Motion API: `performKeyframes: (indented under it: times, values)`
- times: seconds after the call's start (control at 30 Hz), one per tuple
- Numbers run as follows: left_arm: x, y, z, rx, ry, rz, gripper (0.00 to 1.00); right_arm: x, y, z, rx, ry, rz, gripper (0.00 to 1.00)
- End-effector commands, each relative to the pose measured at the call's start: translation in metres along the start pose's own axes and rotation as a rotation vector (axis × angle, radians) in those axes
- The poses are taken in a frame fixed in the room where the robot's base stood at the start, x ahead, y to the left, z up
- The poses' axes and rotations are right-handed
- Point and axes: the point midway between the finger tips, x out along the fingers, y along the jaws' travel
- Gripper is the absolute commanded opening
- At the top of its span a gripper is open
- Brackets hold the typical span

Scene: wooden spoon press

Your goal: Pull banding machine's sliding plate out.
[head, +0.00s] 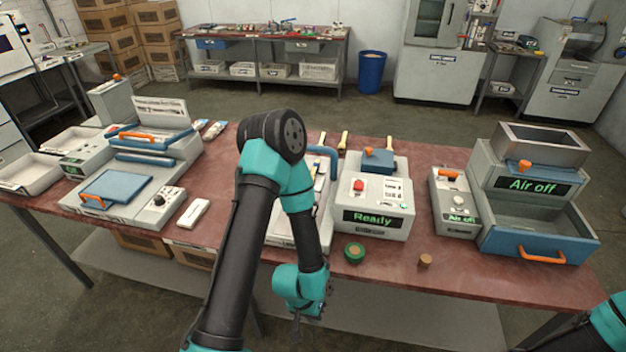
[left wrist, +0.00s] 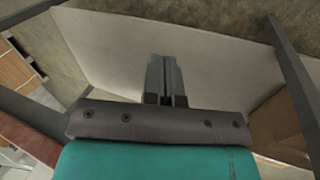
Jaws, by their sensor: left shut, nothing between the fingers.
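A grey machine whose green screen reads "Ready" (head: 376,205) stands mid-table, with a red button and a blue block on top. Beside its left side is a pale tray-like part (head: 283,228), mostly hidden behind my left arm; a blue bar handle (head: 327,152) shows at its far end. I cannot tell which part is the sliding plate. My left gripper (head: 296,330) hangs in front of the table's front edge, pointing down, away from the machines. In the left wrist view its fingers (left wrist: 166,80) are together with nothing between them. My right gripper is out of view.
On the red-brown table (head: 455,270), a press with a blue plate (head: 116,186) stands left. An "Air off" unit with a blue-fronted drawer (head: 523,250) stands right. A green roll (head: 354,253) and a small brown cylinder (head: 425,260) lie near the front edge.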

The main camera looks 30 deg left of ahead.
Motion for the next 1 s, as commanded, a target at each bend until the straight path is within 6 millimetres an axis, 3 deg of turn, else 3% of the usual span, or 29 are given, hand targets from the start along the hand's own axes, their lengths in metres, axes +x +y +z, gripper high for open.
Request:
performKeyframes:
  times: [0.13,0.43,0.73,1.0]
  values:
    - [0.0,0.0,0.0,0.0,0.0,0.0,0.01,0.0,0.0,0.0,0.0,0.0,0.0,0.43]
    - [-0.004,0.002,0.001,-0.039,-0.079,-0.005,0.3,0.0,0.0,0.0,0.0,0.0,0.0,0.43]
    - [-0.028,0.015,0.005,-0.171,-0.353,-0.024,0.58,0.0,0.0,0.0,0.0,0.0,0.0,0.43]
    - [-0.069,0.035,0.005,-0.289,-0.617,-0.042,0.59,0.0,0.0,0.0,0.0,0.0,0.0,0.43]
